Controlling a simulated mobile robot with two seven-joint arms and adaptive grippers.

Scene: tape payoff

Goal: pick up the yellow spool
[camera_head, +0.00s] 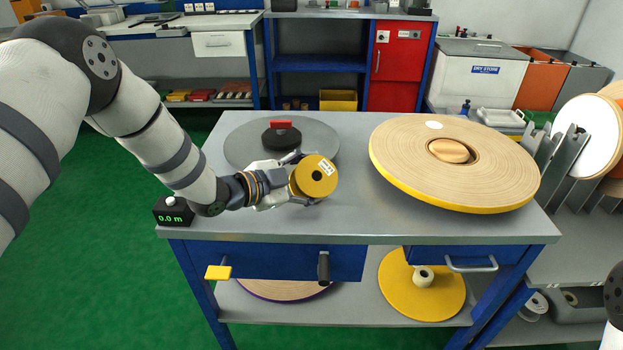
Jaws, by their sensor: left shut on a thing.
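The yellow spool (309,182), a small yellow disc with a dark centre hole and a white label, is in the fingers of my left gripper (290,183). The gripper is shut on it. Its round face is turned towards the camera, and it is over the left front part of the grey bench top, in front of the grey round plate. I cannot tell whether it touches the bench. The fingers are partly hidden behind the spool. My right gripper is not in view; only a bit of my right arm shows at the right edge.
A large tape reel with a yellow edge (455,195) fills the bench's right side. A black counter reading 0.0 m (173,213) sits at the left front corner. The bench's front middle (370,222) is clear.

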